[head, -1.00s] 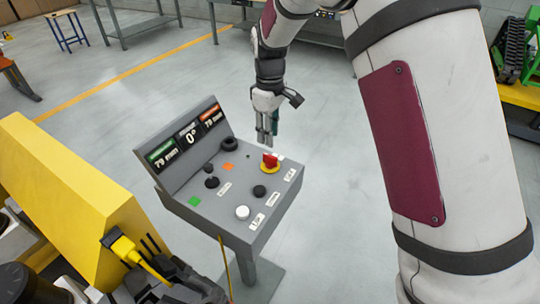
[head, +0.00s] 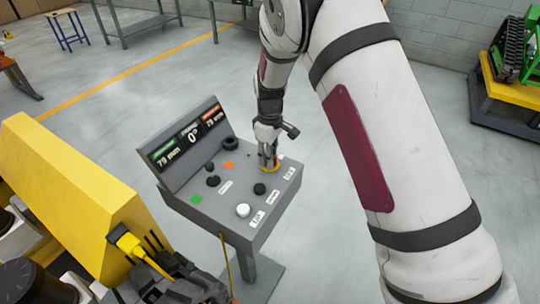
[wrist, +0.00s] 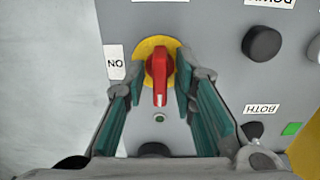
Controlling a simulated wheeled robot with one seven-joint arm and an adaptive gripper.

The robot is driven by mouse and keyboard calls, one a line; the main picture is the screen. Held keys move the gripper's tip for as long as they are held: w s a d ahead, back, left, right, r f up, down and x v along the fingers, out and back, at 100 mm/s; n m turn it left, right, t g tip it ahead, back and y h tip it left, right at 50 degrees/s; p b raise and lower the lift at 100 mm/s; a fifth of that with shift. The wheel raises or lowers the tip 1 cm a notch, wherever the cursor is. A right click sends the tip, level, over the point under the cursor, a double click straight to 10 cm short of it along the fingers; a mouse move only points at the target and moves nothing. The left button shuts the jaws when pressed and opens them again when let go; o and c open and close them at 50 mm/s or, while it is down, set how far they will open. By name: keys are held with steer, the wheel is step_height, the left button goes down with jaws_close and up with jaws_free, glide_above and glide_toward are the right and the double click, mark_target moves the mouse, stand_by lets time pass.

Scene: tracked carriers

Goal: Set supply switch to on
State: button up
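The supply switch (wrist: 159,72) is a red rotary handle on a yellow round plate. In the wrist view its handle points down the picture, toward my palm. A white ON label (wrist: 114,62), upside down, sits left of the plate. My gripper (head: 269,162) is over the switch in the head view and hides most of it; only some yellow plate (head: 270,170) shows. In the wrist view my two green-padded fingers are open, one on each side of the red handle, with gaps visible between pads and handle.
The switch is on a grey console (head: 215,210) with a display panel (head: 187,136). A black knob (head: 259,189), a white button (head: 243,210) and joysticks (head: 212,181) stand nearby. A yellow machine (head: 70,190) is at left. Floor right of the console is clear.

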jaws_close()
steer(key=shift+m, duration=0.4)
steer(key=m, duration=0.3)
steer(key=shift+b, duration=0.4)
steer(key=m, duration=0.4)
steer(key=shift+m+b, duration=0.3)
steer(key=m, duration=0.9)
steer(key=shift+m, duration=0.4)
